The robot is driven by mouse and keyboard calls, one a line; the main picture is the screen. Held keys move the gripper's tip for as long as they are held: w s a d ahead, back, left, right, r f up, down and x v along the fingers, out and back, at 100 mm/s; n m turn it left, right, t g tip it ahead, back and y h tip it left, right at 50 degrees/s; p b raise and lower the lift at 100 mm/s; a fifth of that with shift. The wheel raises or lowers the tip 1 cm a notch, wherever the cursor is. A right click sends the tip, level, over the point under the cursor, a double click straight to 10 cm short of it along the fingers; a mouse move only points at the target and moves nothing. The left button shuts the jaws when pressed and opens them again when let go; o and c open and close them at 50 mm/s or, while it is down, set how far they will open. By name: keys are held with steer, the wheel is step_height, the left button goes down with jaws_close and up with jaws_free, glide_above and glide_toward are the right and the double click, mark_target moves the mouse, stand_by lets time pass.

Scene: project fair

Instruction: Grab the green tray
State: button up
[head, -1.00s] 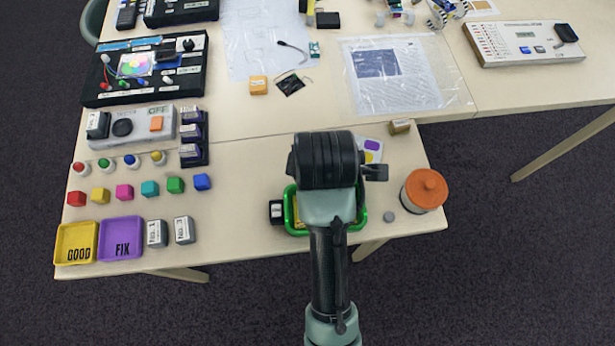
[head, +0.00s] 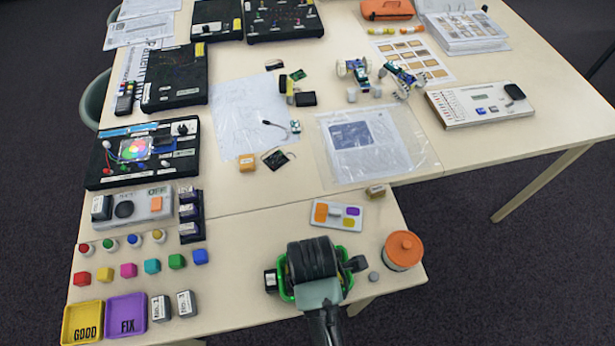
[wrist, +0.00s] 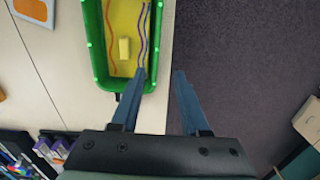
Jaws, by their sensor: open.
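The green tray (wrist: 95,45) shows in the wrist view, with a yellow floor, red and purple wavy lines and a small yellow block (wrist: 125,48) inside. In the head view only parts of the tray's rim (head: 283,292) show near the table's front edge; my arm hides the rest. My gripper (wrist: 158,74) is open and empty. In the wrist view one finger overlaps the tray's near right corner and the other is right of the tray, over the floor. I cannot tell the fingers' height above the rim. The gripper body (head: 312,262) is above the tray in the head view.
A dark block (head: 270,281) stands close to the tray's left side. A jar with an orange lid (head: 403,250) and a small grey disc (head: 374,276) are to the right. A card with coloured patches (head: 337,215) lies behind.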

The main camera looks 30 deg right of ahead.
steer(key=shift+w+d+f+p, duration=0.15)
steer(key=shift+f+p, duration=0.2)
steer(key=shift+f, duration=1)
steer(key=shift+w+d+f+p, duration=0.15)
steer(key=shift+f+p, duration=0.2)
steer(key=shift+f, duration=1)
steer(key=shift+c, duration=0.3)
jaws_close()
steer(key=shift+r, duration=0.1)
